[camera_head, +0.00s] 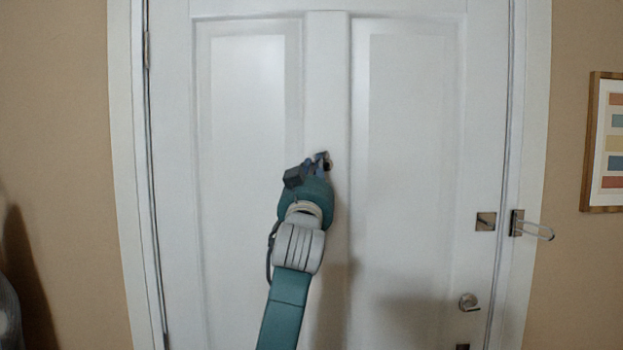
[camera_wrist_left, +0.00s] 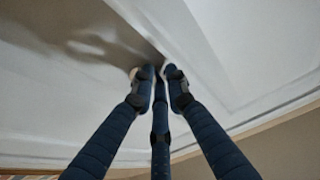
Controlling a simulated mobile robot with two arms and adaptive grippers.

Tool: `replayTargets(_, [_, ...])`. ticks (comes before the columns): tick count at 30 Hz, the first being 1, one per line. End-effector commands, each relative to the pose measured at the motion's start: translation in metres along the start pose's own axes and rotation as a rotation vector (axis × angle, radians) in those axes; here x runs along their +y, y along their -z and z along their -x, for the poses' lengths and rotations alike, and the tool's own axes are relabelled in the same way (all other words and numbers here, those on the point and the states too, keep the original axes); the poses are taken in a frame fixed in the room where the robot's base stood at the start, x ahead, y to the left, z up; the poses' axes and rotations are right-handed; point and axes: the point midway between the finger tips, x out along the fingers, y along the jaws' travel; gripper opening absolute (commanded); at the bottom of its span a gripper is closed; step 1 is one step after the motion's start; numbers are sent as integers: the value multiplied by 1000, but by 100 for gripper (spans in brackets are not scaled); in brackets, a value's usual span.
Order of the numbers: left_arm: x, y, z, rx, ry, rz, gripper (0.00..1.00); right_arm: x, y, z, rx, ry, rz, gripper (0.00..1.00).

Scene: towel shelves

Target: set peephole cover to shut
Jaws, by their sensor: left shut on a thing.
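The peephole (camera_head: 329,163) shows as a small dark spot with a brownish edge on the middle upright of the white door (camera_head: 410,130). My left gripper (camera_head: 322,157) reaches up to it from below and hides most of it and its cover. In the left wrist view the dark blue fingers (camera_wrist_left: 160,76) are close together against the door and shut on the peephole cover. Only a small pale rounded edge shows beside the left fingertip, so I cannot tell the cover's exact position. My right gripper is not in view.
A door latch (camera_head: 518,223) with a looped bar sits at the right door edge and frame. A framed striped picture (camera_head: 603,142) hangs on the tan wall at the right. The door surface around the gripper is clear.

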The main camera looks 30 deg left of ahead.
Motion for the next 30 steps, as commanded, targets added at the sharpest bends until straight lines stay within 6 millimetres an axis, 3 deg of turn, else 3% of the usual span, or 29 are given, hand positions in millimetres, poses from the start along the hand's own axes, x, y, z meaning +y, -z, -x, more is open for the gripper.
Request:
replayTargets(3, [8, -8, 3, -2, 40, 111, 0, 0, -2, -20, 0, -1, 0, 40])
replayTargets(12, [19, -9, 4, -4, 146, 373, 0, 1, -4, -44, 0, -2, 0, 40])
replayTargets(30, [35, -5, 2, -1, 327, 798, 0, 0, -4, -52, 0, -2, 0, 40])
